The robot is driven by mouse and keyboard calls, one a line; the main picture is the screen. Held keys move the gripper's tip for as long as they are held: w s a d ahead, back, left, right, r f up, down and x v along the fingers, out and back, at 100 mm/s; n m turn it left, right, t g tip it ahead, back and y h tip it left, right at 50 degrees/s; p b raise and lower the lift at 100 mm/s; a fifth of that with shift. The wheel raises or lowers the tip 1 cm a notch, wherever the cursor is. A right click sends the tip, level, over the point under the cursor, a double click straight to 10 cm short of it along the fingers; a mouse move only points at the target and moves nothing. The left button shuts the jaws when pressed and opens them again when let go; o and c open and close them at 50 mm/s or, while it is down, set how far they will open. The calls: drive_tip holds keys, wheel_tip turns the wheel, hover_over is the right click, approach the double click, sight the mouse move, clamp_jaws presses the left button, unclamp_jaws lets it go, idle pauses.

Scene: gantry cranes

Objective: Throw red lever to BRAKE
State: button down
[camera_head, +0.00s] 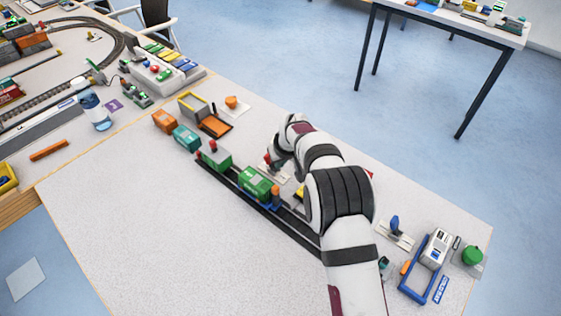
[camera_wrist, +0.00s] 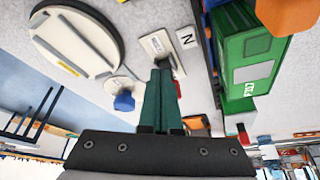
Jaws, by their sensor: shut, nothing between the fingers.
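My gripper (camera_wrist: 162,72) is shut and empty, its dark green fingers pressed together in the wrist view. The fingertips are over or against a small pale plate (camera_wrist: 154,43). A red piece, apparently the red lever (camera_wrist: 178,88), shows just right of the fingers and is mostly hidden behind them. I cannot tell whether they touch. A small label marked N (camera_wrist: 186,38) lies beside the plate. In the head view, a bit of red (camera_head: 267,157) shows by my gripper beyond the track; my arm hides much around it. No BRAKE marking is readable.
A green container (camera_head: 257,183) sits on the dark track, with a green wagon (camera_head: 214,155) behind it. The container is close to the right of my fingers in the wrist view (camera_wrist: 250,60). A blue lever (camera_head: 395,223) stands right of my arm. The table's front left is clear.

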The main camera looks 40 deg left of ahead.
drive_tip(key=shift+d, duration=0.2)
wheel_tip(320, 180, up, 7)
idle(0.3)
idle(0.4)
drive_tip(key=s+d+r+m+h, duration=0.15)
drive_tip(key=d+r+m, duration=0.35)
drive_tip(key=d, duration=0.9)
drive_tip(key=s+d+r+m, duration=0.25)
drive_tip(key=d+r, duration=0.55)
drive_tip(key=d, duration=0.5)
drive_tip(key=s+d+f+m+g, duration=0.1)
drive_tip(key=s+d+m, duration=0.4)
drive_tip(key=s+d, duration=0.3)
drive_tip(key=s+d+f+m+g, duration=0.1)
drive_tip(key=s+d+m, duration=0.4)
drive_tip(key=s, duration=0.9)
drive_tip(key=d, duration=0.3)
drive_tip(key=shift+s+d+f+g+h, duration=0.15)
drive_tip(key=shift+s+f+g+h, duration=0.1)
drive_tip(key=shift+s+g+h, duration=0.1)
